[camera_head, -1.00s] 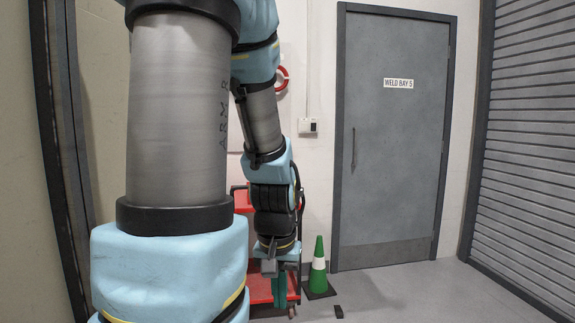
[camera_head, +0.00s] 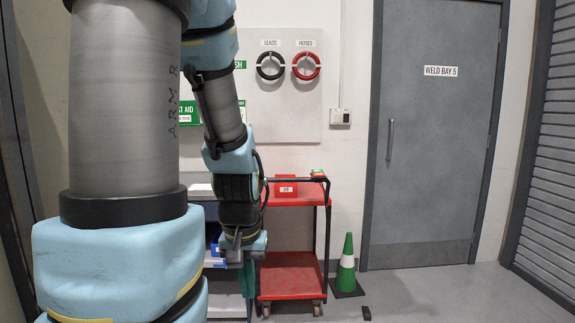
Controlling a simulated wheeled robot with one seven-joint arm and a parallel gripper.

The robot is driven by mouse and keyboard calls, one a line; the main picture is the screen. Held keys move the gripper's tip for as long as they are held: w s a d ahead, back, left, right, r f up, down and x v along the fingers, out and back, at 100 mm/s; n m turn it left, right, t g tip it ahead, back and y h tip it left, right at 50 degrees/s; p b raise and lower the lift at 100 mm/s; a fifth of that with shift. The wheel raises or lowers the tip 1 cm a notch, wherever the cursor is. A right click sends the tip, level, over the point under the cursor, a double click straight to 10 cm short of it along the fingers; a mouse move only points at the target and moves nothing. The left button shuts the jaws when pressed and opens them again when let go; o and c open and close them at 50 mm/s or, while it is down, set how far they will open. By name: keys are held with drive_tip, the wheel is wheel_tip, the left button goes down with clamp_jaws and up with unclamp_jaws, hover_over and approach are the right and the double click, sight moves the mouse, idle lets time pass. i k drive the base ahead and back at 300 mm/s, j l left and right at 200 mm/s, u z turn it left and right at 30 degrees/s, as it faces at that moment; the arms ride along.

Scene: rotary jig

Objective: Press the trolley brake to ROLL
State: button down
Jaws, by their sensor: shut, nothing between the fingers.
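The red trolley (camera_head: 291,283) stands against the wall, right of my arm. Its top tray, lower shelf, dark handle and casters show; its left side is partly behind my arm. I cannot make out a brake pedal or its ROLL marking; one caster (camera_head: 318,308) shows at the lower right. My gripper (camera_head: 248,293) points down with its dark green fingers shut and empty. In the picture it overlaps the trolley's lower left edge; I cannot tell whether it touches.
A red bin (camera_head: 286,191) sits on the trolley top. A green cone (camera_head: 347,264) stands right of the trolley, with a small dark block (camera_head: 366,313) on the floor nearby. A grey door (camera_head: 436,130) is behind. A shelf unit (camera_head: 226,308) is left. Floor at right is clear.

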sight(317, 174)
drive_tip(key=i+l+u, duration=0.55)
drive_tip(key=u, duration=0.15)
drive_tip(key=i+l, duration=0.4)
drive_tip(key=i+l+u, duration=0.1)
drive_tip(key=i+l, duration=0.3)
drive_tip(key=l, duration=0.15)
drive_tip(key=i+l+u, duration=0.1)
drive_tip(key=i+l, duration=0.25)
drive_tip(key=l, duration=0.15)
